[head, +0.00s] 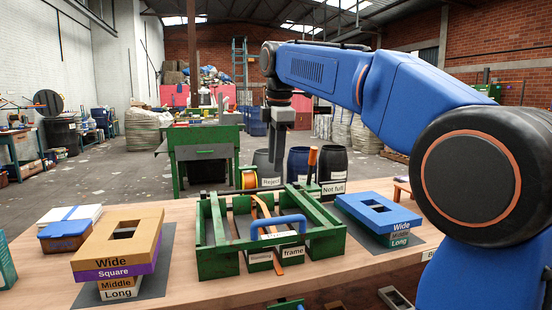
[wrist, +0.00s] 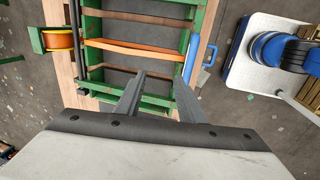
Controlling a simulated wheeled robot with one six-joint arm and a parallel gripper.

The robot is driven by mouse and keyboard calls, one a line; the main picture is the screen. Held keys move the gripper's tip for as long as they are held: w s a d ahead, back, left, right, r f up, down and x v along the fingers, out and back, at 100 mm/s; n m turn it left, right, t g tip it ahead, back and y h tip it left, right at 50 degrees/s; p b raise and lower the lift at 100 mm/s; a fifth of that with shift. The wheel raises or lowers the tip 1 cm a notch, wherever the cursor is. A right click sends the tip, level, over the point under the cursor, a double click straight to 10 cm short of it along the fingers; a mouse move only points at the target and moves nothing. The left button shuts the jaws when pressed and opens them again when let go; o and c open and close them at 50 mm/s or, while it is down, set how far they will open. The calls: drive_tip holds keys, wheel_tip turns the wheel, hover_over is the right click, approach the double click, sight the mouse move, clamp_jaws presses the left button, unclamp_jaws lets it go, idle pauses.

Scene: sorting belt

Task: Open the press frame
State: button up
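The press frame (head: 215,255) is a green open frame on the wooden bench, with raised green side rails and a "frame" label at its front. A blue bar handle (head: 278,224) spans its front part; it also shows in the wrist view (wrist: 190,58). An orange strap (head: 262,215) runs through the frame. My gripper (head: 279,150) hangs above and beyond the frame in the head view. In the wrist view its two fingers (wrist: 160,92) are apart with nothing between them, over the frame's green bars. The fingers look clear of the handle.
A box stack labelled "Wide" and "Square" (head: 120,240) stands left of the frame. A blue-topped stack (head: 378,212) stands right. An orange spool (head: 249,180) and an upright orange-handled tool (head: 312,160) are behind the frame. Dark bins (head: 333,165) stand beyond the bench.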

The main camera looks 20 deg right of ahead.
drive_tip(key=shift+c, duration=0.6)
clamp_jaws()
idle(0.8)
drive_tip(key=shift+o, duration=0.6)
unclamp_jaws()
